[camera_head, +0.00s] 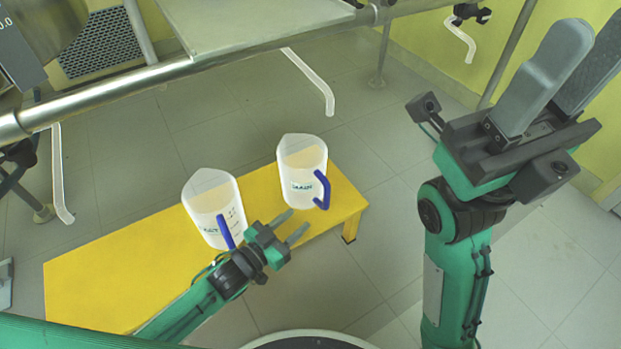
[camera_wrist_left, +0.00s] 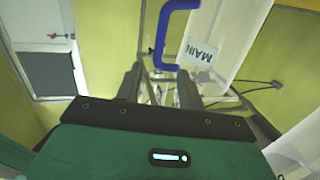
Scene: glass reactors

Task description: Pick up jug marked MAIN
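The jug marked MAIN (camera_head: 303,177) is white and translucent with a blue handle, and stands upright on the right part of a yellow bench (camera_head: 105,270). In the left wrist view the same jug (camera_wrist_left: 225,35) shows its MAIN label upside down, with its blue handle ahead of the fingers. My left gripper (camera_head: 296,223) is open and empty, just below and left of this jug's handle; it also shows in the wrist view (camera_wrist_left: 158,74). A second similar jug (camera_head: 210,205) stands to the left, partly behind my left wrist. My right gripper (camera_head: 592,50) is raised at upper right, open and empty.
A metal rail (camera_head: 180,70) and a pale platform (camera_head: 245,25) cross above the bench. Bent white tubes (camera_head: 310,82) hang down near the jugs, one at far left (camera_head: 58,175). The floor right of the bench is clear.

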